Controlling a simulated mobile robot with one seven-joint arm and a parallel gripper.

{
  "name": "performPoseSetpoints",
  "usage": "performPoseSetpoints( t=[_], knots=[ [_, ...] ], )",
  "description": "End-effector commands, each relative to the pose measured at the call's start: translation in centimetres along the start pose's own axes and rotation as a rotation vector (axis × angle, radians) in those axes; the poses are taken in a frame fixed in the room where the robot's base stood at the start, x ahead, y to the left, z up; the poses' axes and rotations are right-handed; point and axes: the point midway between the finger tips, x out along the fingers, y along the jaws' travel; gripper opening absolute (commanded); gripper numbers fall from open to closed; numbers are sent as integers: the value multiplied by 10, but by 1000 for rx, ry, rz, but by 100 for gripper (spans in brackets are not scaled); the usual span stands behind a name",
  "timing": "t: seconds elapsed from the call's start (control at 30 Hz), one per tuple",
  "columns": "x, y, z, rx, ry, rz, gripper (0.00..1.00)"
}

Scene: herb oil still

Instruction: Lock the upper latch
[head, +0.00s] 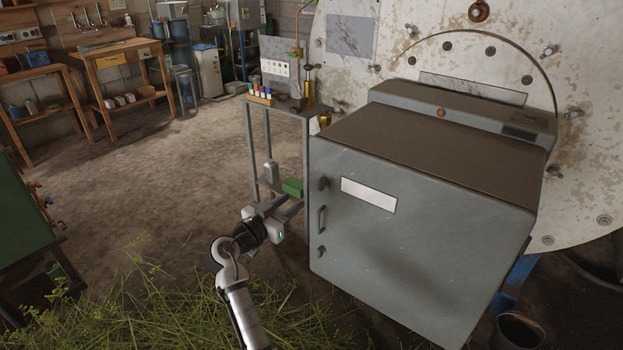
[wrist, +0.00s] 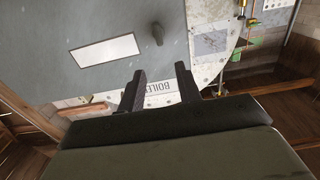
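The grey cabinet (head: 420,240) has a door with a white label (head: 369,194). The dark upper latch (head: 323,183) is at the door's upper left corner, beside the label. A bar handle (head: 321,219) and a lower latch (head: 321,252) sit below it. My gripper (head: 296,208) is left of the door edge, near handle height. In the wrist view, the two fingers of my gripper (wrist: 160,68) are apart with nothing between them. The upper latch (wrist: 157,33) shows beyond the fingertips, clear of them. I cannot tell whether it is locked.
A metal stand (head: 284,107) with small bottles stands left of the cabinet. The large round still wall (head: 585,190) is behind it. Cut herbs (head: 170,310) lie in front, and a green-topped table (head: 25,225) is at left. The floor between is clear.

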Motion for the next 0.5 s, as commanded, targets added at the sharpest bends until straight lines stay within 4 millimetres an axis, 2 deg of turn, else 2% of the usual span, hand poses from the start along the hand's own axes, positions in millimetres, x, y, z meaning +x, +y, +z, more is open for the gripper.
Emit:
performPoseSetpoints(
  t=[0.3, 0.5],
  knots=[
    [67, 1, -5, -1, 0, 2, 34],
    [102, 0, -4, -1, 0, -1, 34]
  ],
)
